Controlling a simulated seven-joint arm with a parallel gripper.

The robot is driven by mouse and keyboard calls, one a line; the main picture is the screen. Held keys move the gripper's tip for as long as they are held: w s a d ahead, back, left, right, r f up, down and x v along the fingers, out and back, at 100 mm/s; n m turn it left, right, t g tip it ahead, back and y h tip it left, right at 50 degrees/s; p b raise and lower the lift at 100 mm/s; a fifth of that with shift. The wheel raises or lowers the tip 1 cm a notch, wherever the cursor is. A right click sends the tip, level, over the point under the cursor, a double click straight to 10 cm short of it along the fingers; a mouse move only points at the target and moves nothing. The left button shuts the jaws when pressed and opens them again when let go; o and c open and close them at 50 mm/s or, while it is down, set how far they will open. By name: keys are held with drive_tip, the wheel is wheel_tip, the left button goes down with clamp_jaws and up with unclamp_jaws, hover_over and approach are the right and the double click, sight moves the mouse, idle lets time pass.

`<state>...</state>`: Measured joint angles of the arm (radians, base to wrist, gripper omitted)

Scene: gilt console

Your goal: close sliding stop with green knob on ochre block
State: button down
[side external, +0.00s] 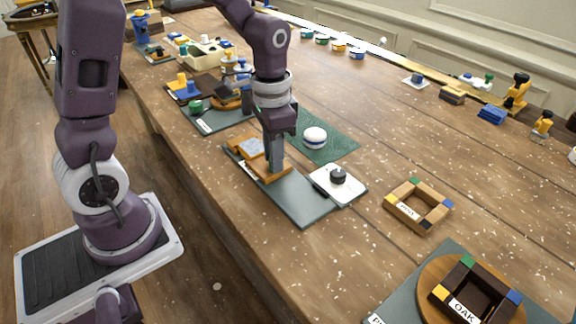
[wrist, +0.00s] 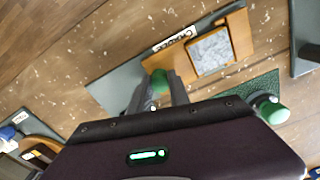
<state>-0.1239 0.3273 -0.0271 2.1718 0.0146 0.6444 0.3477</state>
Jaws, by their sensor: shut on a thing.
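The ochre block (wrist: 238,38) lies on a dark grey board (wrist: 118,88), with a grey marbled square (wrist: 210,53) set in its top. In the side view the ochre block (side external: 268,172) is partly hidden behind my gripper (side external: 276,168), which points straight down at its near end. In the wrist view the green knob (wrist: 158,80) sits between the fingertips of my gripper (wrist: 160,92), at the block's end. My gripper is shut on the knob. The sliding stop under the knob is hidden by the fingers.
A white plate with a black knob (side external: 338,178) stands right beside the board. A white round piece (side external: 315,137) sits on a green mat (side external: 338,147) behind. A wooden square frame (side external: 418,205) lies to the right. Several other pieces crowd the far left.

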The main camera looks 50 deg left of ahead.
drive_tip(key=shift+w+a, duration=0.1)
drive_tip(key=shift+a, duration=0.2)
drive_tip(key=c, duration=1.2)
unclamp_jaws()
wheel_tip(320, 180, up, 7)
drive_tip(key=shift+f, duration=0.1)
drive_tip(key=shift+r, duration=0.3)
drive_tip(key=s+d+r+n+t, duration=0.1)
drive_tip(key=s+r+t, duration=0.1)
drive_tip(key=s, duration=0.6)
drive_tip(key=s+d+r+n+t, duration=0.2)
drive_tip(key=s+r, duration=0.3)
drive_tip(key=s, duration=0.3)
drive_tip(key=shift+d+t, duration=0.3)
drive_tip(key=shift+t, duration=0.5)
